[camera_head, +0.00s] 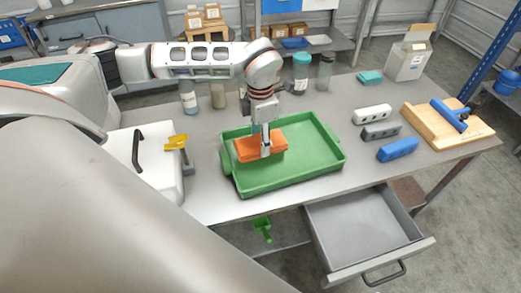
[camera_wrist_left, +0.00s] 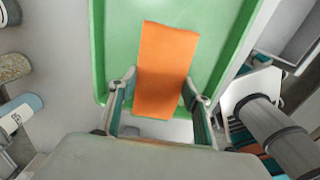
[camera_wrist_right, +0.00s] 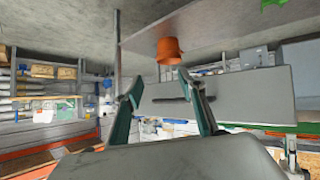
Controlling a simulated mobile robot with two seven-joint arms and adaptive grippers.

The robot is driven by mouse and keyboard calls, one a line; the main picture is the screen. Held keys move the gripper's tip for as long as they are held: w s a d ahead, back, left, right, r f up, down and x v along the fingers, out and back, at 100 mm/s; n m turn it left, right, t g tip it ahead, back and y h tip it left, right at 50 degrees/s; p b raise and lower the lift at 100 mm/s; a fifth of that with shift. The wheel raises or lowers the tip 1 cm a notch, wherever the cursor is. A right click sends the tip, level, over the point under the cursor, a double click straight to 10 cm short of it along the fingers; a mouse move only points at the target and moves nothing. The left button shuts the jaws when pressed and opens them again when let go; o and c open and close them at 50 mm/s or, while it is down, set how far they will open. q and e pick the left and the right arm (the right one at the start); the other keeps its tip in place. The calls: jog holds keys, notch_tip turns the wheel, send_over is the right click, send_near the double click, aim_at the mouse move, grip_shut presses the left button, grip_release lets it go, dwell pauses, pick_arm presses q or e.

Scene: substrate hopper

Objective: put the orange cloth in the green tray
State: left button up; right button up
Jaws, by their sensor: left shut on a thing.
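The orange cloth (camera_head: 275,148) is a flat folded rectangle. My left gripper (camera_head: 265,150) is shut on it, and in the left wrist view the cloth (camera_wrist_left: 165,60) lies between the two fingers. The cloth is over the left part of the green tray (camera_head: 310,176), inside its outline. I cannot tell whether it touches the tray floor. The tray (camera_wrist_left: 215,20) also shows behind the cloth in the left wrist view. My right gripper (camera_wrist_right: 160,78) is open and empty, away from the tray; it does not show in the head view.
Right of the tray stand white, grey and blue blocks (camera_head: 398,149) and a wooden board (camera_head: 450,125) with a blue tool. Bottles (camera_head: 300,72) stand behind the tray. A yellow scoop (camera_head: 177,142) is at the left. An open drawer (camera_head: 365,225) juts out in front.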

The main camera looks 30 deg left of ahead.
aim_at(260, 142)
pick_arm(q)
notch_tip(260, 142, down, 4)
jog(key=shift+f, duration=0.45)
pick_arm(e)
jog(key=shift+s+f, duration=0.1)
jog(key=shift+f, duration=0.15)
pick_arm(q)
jog(key=shift+f, duration=0.1)
jog(key=o, duration=1.1)
jog(key=shift+o, duration=0.2)
pick_arm(e)
jog(key=shift+r, duration=0.2)
pick_arm(q)
jog(key=shift+r, duration=0.4)
notch_tip(260, 142, up, 12)
jog(key=shift+f, duration=0.25)
jog(key=shift+s+f, duration=0.1)
